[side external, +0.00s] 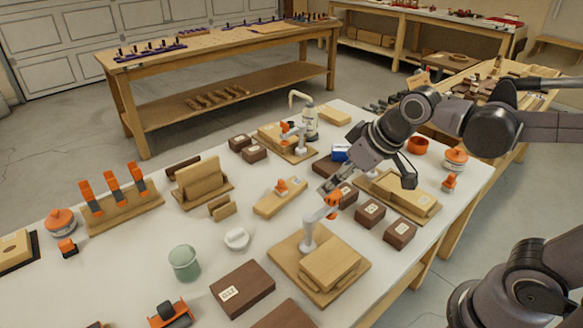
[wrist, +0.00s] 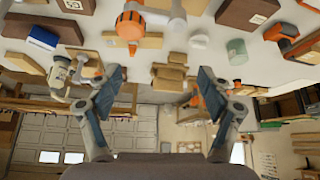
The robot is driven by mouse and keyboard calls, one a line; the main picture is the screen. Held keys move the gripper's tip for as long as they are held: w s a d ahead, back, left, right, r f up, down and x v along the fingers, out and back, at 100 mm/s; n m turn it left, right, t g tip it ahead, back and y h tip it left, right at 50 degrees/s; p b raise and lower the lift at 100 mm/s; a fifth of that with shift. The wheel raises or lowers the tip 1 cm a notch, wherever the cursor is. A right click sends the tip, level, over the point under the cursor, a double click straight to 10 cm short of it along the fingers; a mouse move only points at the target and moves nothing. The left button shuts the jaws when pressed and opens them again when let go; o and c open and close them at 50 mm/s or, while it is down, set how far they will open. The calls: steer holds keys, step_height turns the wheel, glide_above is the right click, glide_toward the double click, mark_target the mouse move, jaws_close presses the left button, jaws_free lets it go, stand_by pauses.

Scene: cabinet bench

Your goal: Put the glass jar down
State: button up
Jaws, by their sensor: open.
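The glass jar (side external: 184,262) is pale green and open-topped. It stands upright on the white bench top in the side view. It also shows in the wrist view (wrist: 237,52), right of and above my fingers. A small round white piece (side external: 236,238) lies on the bench near it, apart from it. My gripper (wrist: 160,82) is open, with nothing between its fingers. In the side view my gripper (side external: 368,184) is above the bench, well to the right of the jar and apart from it.
An orange-topped lever on a wooden base (side external: 283,262) stands close to my gripper. Dark brown boxes (side external: 243,288) and wooden blocks (side external: 200,178) crowd the bench. Some bare bench (side external: 140,250) shows left of the jar.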

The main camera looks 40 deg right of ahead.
steer(key=s+d+f+m+h, duration=0.1)
steer(key=s+d+f+m, duration=0.1)
steer(key=s+d, duration=0.2)
steer(key=shift+s+d+f+t, duration=0.25)
steer(key=shift+s+t, duration=0.15)
steer(key=shift+s, duration=0.4)
stand_by(0.6)
